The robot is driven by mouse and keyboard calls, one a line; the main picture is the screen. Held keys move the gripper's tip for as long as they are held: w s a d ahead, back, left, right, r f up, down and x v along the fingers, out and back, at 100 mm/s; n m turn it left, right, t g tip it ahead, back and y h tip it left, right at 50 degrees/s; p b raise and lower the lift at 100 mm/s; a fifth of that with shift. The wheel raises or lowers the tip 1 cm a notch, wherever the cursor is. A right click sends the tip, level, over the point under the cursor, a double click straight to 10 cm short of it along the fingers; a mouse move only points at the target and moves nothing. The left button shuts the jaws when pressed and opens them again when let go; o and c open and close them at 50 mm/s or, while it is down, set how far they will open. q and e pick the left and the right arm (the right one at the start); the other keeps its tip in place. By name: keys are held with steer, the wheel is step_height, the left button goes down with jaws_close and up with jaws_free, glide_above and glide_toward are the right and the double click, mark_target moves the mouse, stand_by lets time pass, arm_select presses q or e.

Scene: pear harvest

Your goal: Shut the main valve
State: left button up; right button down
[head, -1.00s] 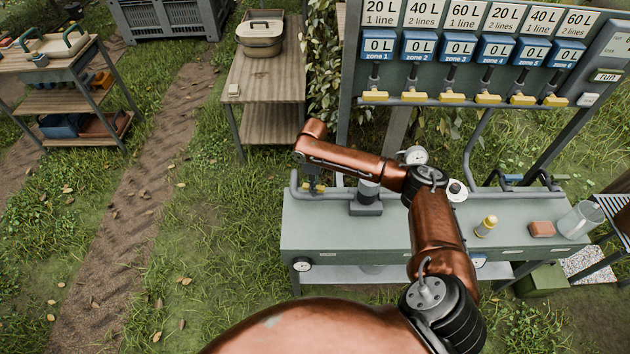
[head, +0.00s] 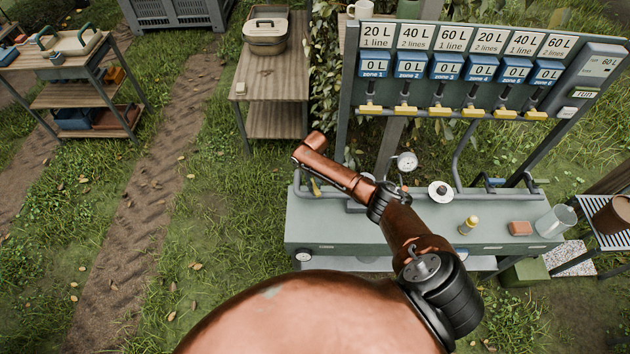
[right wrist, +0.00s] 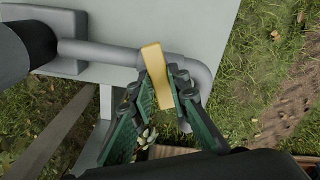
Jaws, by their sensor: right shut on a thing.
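The main valve's yellow lever (right wrist: 155,70) shows in the right wrist view, on a grey pipe (right wrist: 100,53) near its bend. The lever lies roughly crosswise to the straight pipe run. My right gripper (right wrist: 163,92) has its green fingers shut on the lever, one on either side. In the head view a bit of the yellow lever (head: 316,188) shows at the left end of the grey bench, below the end of my copper right arm. My forearm hides most of the gripper there. My left gripper is in neither view.
The zone panel (head: 350,95) stands behind. A wooden table (head: 285,75) is at back left; grass lies left.

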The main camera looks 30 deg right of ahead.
mark_target(315, 187)
steer(key=m+p, duration=0.2)
steer(key=shift+r+m, duration=0.15)
steer(key=shift+m, duration=0.15)
steer(key=shift+m+p, duration=0.65)
steer(key=shift+m, duration=0.55)
steer(key=shift+w, duration=0.1)
steer(key=c, duration=1.8)
jaws_free()
steer(key=shift+c, duration=0.2)
step_height(315, 187, up, 12)
